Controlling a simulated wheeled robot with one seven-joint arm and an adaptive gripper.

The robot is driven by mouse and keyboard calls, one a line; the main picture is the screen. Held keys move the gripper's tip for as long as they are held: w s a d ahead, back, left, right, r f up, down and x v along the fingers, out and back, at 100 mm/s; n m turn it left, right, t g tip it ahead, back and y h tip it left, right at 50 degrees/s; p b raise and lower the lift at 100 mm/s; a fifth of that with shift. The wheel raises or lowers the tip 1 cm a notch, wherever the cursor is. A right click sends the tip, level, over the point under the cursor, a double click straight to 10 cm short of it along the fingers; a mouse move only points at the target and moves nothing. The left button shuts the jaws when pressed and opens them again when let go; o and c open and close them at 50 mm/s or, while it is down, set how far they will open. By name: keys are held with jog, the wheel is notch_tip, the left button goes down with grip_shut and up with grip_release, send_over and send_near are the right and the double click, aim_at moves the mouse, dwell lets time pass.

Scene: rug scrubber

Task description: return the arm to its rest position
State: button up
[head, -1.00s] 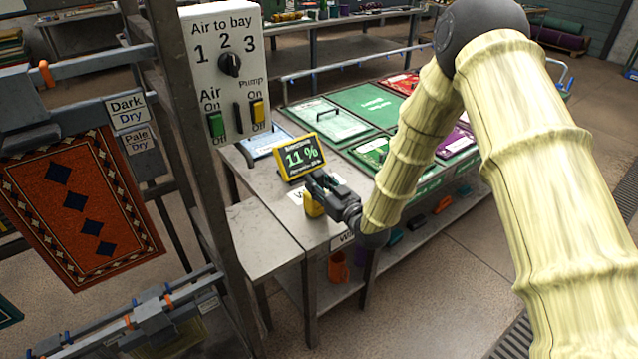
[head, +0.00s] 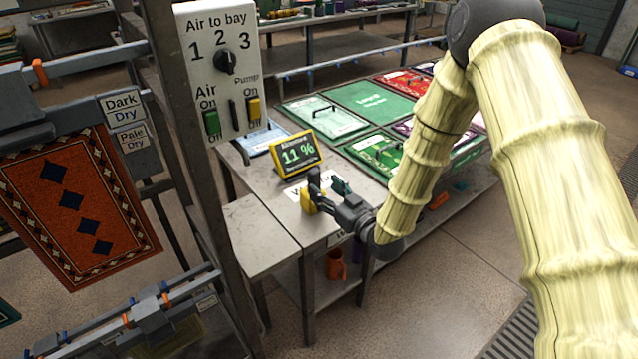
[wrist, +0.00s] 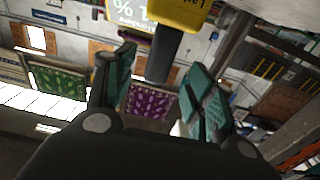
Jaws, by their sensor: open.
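My gripper (head: 328,186) is at the end of my sleeved arm, over the front end of the metal bench, close to a yellow object (head: 307,201) and the yellow-framed display (head: 296,153) reading 11 %. Its jaws are open, with two teal-padded fingers apart in the wrist view (wrist: 160,90) and nothing held between them. Whether the gripper touches the yellow object is unclear.
A control panel (head: 222,70) with a dial and switches stands on a post at left. An orange patterned rug (head: 75,210) hangs on a rack. An orange mug (head: 336,265) sits on the lower shelf. Open floor lies at right.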

jog(key=v, duration=0.6)
jog(key=s+d+f+m+g+h, duration=0.2)
jog(key=s+d+f+g+h, duration=0.15)
jog(key=s+f, duration=0.6)
jog(key=s+d+f+m+g+h, duration=0.25)
jog(key=s+d+f, duration=0.35)
jog(key=f, duration=0.7)
jog(key=s+d+f+m+g+h, duration=0.1)
jog(key=s+d+f+g, duration=0.1)
jog(key=s, duration=0.7)
jog(key=s+d+f+m+g+h, duration=0.1)
jog(key=s+d+f+g+h, duration=0.1)
jog(key=s, duration=0.6)
jog(key=s+d+f+m+g+h, duration=0.1)
jog(key=s+f+g, duration=0.3)
jog(key=s, duration=0.5)
jog(key=shift+s+d+g, duration=0.35)
jog(key=shift+d+g, duration=0.05)
jog(key=shift+d, duration=0.45)
jog(key=shift+f, duration=0.15)
